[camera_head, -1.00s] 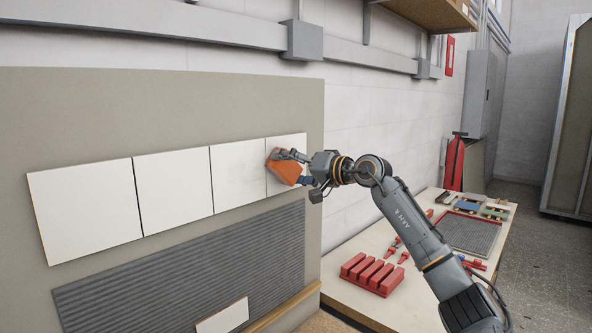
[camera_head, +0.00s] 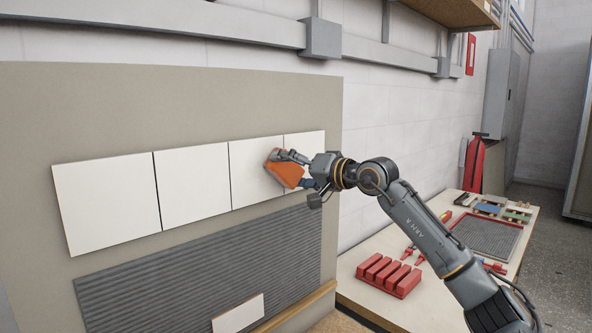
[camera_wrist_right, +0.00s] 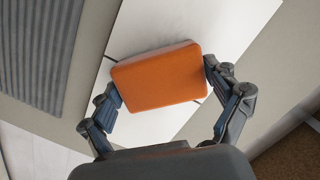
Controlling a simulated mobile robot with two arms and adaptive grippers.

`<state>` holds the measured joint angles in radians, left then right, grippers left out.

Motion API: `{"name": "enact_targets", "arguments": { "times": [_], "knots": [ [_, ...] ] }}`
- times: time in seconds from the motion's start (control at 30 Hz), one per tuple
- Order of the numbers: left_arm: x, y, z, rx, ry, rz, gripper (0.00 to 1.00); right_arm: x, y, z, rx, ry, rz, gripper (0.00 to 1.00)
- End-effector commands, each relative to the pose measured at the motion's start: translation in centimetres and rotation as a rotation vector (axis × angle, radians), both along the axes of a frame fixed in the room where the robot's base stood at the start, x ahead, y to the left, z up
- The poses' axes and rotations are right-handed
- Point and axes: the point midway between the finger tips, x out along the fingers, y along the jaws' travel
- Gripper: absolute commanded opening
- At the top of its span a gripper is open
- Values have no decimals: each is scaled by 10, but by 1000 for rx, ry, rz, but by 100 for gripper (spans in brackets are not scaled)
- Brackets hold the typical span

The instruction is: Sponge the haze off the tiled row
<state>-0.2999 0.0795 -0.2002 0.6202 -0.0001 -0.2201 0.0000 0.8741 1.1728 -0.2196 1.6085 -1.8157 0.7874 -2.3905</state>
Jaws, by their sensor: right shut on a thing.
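A row of white tiles (camera_head: 194,190) runs along the upper part of a beige panel. My right gripper (camera_head: 298,169) is shut on an orange sponge (camera_head: 280,172). The sponge lies at the joint between the third tile and the rightmost tile and appears to be against them. In the right wrist view the fingers of my right gripper (camera_wrist_right: 161,79) grip the sponge (camera_wrist_right: 158,78) from both sides, with white tile (camera_wrist_right: 220,32) behind it. The sponge hides part of both tiles. I make out no clear haze on the uncovered tiles. My left gripper is not in view.
Ridged grey adhesive (camera_head: 200,265) covers the panel (camera_head: 200,95) below the row, with a loose white tile piece (camera_head: 238,313) at its bottom. A bench (camera_head: 355,291) at right holds a red slotted block (camera_head: 388,276), red tools and a grey tray (camera_head: 487,235).

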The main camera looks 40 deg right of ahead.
Motion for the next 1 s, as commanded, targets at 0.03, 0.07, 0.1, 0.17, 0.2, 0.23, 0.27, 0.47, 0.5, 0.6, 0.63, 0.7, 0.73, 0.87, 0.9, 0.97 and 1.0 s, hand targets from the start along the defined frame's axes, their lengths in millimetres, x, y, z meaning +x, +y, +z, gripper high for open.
{"name": "enact_targets", "arguments": {
  "times": [0.03, 0.07, 0.1, 0.17, 0.2, 0.23, 0.27, 0.47, 0.5, 0.6, 0.63, 0.7, 0.73, 0.87, 0.9, 0.97, 1.0],
  "knots": [
    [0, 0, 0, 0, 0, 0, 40, -1, 5, 1, -2, -2, 2, 63],
    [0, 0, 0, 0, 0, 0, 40, -1, 8, 1, -3, -2, 2, 63],
    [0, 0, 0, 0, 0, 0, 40, -1, 11, 1, -1, -2, 2, 63],
    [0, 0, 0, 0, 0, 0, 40, -1, 15, 1, -2, -2, 2, 63],
    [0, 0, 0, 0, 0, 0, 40, -1, 17, 1, -1, -2, 2, 63],
    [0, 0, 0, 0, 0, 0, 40, -1, 18, 1, -1, -2, 2, 63],
    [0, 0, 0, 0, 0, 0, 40, -2, 19, 1, -1, -2, 1, 63],
    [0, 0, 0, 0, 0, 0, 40, -2, 27, 1, -2, -2, 2, 63],
    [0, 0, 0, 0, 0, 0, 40, -3, 31, 1, -1, -2, 2, 63],
    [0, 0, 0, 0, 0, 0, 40, -4, 40, 1, -2, -2, 2, 63],
    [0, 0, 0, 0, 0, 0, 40, -4, 43, 1, -3, -2, 2, 63],
    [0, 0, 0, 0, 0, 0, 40, -4, 48, 1, -1, 0, 2, 63],
    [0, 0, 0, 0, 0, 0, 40, -5, 50, 1, -2, -1, 1, 63],
    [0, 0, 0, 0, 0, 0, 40, -5, 56, 0, -1, -1, -1, 63],
    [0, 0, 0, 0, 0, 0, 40, -5, 56, 0, 0, -1, -1, 63],
    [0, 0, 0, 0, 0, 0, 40, -5, 58, 1, 0, -1, -1, 63],
    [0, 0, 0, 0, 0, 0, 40, -5, 60, 1, 0, -1, 0, 63]
  ]
}}
